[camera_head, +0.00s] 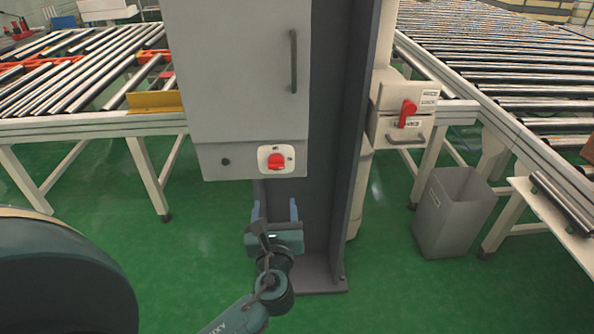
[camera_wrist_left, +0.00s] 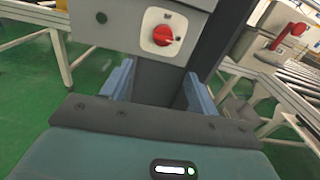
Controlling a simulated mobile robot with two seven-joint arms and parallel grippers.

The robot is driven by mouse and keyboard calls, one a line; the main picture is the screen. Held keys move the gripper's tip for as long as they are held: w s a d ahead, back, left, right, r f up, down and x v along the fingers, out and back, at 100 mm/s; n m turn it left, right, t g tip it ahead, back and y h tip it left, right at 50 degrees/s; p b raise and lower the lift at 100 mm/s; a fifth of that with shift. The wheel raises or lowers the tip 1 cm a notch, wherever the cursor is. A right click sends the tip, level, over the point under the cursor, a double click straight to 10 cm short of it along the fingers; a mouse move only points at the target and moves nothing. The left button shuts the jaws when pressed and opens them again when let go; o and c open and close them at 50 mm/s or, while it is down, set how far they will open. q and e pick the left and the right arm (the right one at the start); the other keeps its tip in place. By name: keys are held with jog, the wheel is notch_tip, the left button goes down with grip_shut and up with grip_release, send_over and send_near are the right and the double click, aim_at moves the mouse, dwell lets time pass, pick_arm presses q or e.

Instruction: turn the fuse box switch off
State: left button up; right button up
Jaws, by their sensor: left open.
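The fuse box (camera_head: 240,70) is a light grey cabinet on a dark column in the head view. A red rotary switch (camera_head: 276,161) on a white plate sits on its lower panel. The switch also shows in the left wrist view (camera_wrist_left: 163,35), above the space between the fingers. My left gripper (camera_head: 275,208) is open and empty below the switch, apart from it. Its two blue fingers (camera_wrist_left: 155,85) point up towards the panel in the wrist view. My right gripper is in neither view.
A second grey box with a red handle (camera_head: 408,113) is right of the column. Roller conveyors (camera_head: 500,60) stand on both sides. A grey bin (camera_head: 452,212) stands on the green floor at the right. The dark column (camera_head: 335,140) is close to my left gripper.

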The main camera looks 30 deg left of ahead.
aim_at(277, 169)
pick_arm(q)
jog(key=x, duration=0.8)
jog(key=r+p+x, duration=0.1)
jog(key=x, duration=0.3)
jog(key=shift+w+f, duration=0.1)
jog(key=shift+w, duration=0.15)
jog(key=shift+w+a, duration=0.15)
jog(key=shift+w, duration=0.25)
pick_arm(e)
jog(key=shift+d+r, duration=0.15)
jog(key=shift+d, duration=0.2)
pick_arm(q)
jog(key=c, duration=1)
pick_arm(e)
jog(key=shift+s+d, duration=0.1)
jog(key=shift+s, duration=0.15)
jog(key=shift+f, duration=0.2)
